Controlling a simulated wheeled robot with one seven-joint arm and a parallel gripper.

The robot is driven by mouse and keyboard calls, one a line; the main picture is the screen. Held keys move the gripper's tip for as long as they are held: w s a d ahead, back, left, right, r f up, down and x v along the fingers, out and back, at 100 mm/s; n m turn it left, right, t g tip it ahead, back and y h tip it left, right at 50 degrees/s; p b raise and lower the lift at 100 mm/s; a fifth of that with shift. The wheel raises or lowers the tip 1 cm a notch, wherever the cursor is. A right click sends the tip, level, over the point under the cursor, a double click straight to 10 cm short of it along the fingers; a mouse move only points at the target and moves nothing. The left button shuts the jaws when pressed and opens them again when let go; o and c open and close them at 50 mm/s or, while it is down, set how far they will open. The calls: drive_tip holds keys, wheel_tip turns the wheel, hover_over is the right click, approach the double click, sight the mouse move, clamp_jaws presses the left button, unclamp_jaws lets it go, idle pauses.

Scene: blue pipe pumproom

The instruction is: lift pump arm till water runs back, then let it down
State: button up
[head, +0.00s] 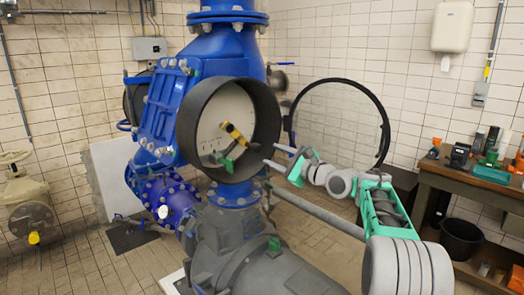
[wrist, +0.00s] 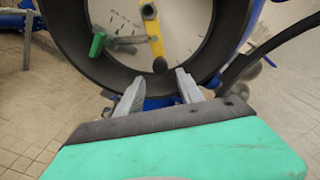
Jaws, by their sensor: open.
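I cannot tell for certain which part is the pump arm. A yellow lever (head: 235,133) with dark ends sits inside the round black-rimmed housing (head: 271,108), in front of its pale face. A green-handled part (head: 225,163) is low in the same housing. In the wrist view the yellow lever (wrist: 155,38) hangs near upright, with the green handle (wrist: 98,44) to its left. My gripper (head: 271,155) is open and empty at the housing's right edge. In the wrist view its fingers (wrist: 159,76) straddle the line below the lever's lower end, apparently without touching it. No water shows.
The round glass cover (head: 338,125) stands swung open right of the housing, close above my arm. Blue pipework (head: 165,105) lies left and above. A grey bar (head: 320,212) runs below my gripper. A wooden bench (head: 470,185) with tools stands at the right. Tiled floor is open at front left.

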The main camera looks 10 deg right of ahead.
sight(260, 148)
drive_tip(key=p+x, duration=0.7)
drive_tip(key=x, duration=0.2)
drive_tip(key=shift+r, duration=0.2)
drive_tip(key=shift+w+a+f+p, duration=0.15)
drive_tip(key=shift+w+f+p, duration=0.05)
drive_tip(key=shift+p, duration=0.1)
drive_tip(key=shift+c, duration=0.4)
clamp_jaws()
